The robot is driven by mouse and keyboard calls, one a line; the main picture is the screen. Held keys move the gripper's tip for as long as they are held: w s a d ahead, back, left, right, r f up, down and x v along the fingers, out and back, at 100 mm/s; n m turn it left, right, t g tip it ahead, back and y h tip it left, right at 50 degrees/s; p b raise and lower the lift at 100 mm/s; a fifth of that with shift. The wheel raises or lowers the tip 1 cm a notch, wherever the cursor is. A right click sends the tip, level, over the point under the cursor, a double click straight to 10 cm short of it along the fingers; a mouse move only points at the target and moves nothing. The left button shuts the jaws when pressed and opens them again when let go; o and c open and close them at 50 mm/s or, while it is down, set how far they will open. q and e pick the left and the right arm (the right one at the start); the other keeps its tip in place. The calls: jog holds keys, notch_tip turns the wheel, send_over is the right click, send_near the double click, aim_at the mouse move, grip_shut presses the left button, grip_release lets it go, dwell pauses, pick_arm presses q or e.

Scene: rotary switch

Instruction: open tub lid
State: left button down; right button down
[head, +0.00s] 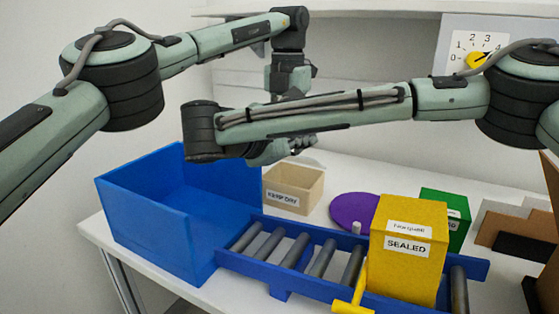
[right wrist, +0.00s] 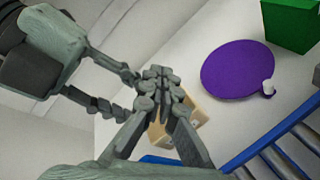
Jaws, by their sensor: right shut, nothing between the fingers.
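A flat purple disc (head: 352,210), possibly the tub lid, lies on the white table behind the roller rack. The right wrist view shows the purple disc (right wrist: 237,68) with a small white knob (right wrist: 268,87) at its edge. My right gripper (head: 308,142) is shut and empty, above and left of the disc, apart from it; its fingertips (right wrist: 163,85) meet in the right wrist view. My left gripper (right wrist: 122,95) reaches in from the upper left there, close to the right fingers, which overlap its tips. In the head view my right arm hides its fingers.
A blue open bin (head: 150,235) stands left. A tan box (head: 290,190) labelled KEEP DRY is behind the blue roller rack (head: 270,275). A yellow SEALED box (head: 405,260) sits on the rack, with a green box (head: 445,212) behind. A yellow dial (head: 477,60) is on the wall panel.

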pick_arm(q)
jog(key=shift+w+d+f, duration=0.1)
jog(key=shift+f, duration=0.05)
pick_arm(e)
jog(key=s+a+f+n, duration=0.2)
jog(key=a+n, duration=0.1)
jog(key=n, duration=0.1)
jog(key=s+a+f+n+y, duration=0.1)
jog(key=s+a+f+n, duration=0.1)
jog(key=s+a+n, duration=0.1)
jog(key=s+a+f+n+y, duration=0.1)
jog(key=s+a+f+n, duration=0.1)
jog(key=n, duration=0.3)
jog(key=shift+s+a+n+t, duration=0.35)
jog(key=shift+a+n+t, duration=0.05)
jog(key=shift+a, duration=0.15)
jog(key=w+d, duration=0.4)
jog(key=w, duration=0.6)
jog(key=shift+w+d, duration=0.15)
